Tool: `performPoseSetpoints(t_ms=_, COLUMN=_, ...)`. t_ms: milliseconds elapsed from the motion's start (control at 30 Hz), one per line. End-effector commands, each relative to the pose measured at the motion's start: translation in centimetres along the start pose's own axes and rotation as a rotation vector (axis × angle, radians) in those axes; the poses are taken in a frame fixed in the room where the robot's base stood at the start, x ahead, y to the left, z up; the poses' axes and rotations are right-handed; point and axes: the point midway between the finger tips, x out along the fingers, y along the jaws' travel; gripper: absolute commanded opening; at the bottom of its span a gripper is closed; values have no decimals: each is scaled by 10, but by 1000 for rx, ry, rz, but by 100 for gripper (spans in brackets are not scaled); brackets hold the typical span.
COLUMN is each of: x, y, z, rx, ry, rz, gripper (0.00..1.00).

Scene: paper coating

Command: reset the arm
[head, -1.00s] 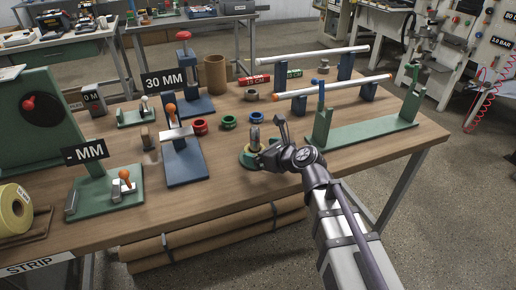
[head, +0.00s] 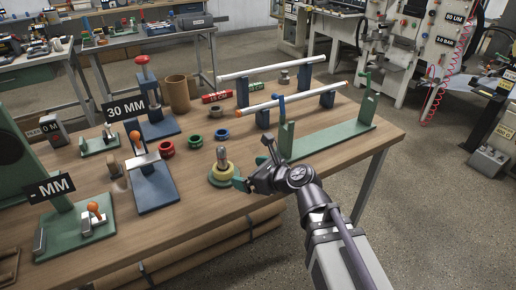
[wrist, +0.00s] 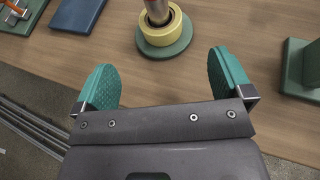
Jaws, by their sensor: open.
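My gripper (wrist: 165,88) is open and empty in the wrist view, its two teal fingers spread wide above the table's front edge. In the head view my gripper (head: 243,182) is at the front of the wooden table (head: 205,205). A yellow roll on a round green base with a grey post (head: 221,172) stands just beyond the fingers. In the wrist view the yellow roll (wrist: 153,33) lies ahead of the gap between the fingers, apart from both.
Blue and green fixtures (head: 151,185), coloured rings (head: 195,141) and a brown cup (head: 177,92) are at left and back. Brown rolls (head: 190,250) lie under the table.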

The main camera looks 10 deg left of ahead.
Motion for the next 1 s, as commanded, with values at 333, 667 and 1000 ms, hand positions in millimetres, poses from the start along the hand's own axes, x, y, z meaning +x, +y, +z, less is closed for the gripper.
performPoseSetpoints(t_ms=333, x=-76, y=-32, z=-37, rx=-900, ry=393, rz=197, gripper=97)
performPoseSetpoints(t_ms=667, x=-237, y=-68, z=-103, rx=-1780, ry=705, rz=1136, gripper=97)
performPoseSetpoints(t_ms=1000, x=-246, y=-70, z=-109, rx=-1814, ry=695, rz=1219, gripper=97)
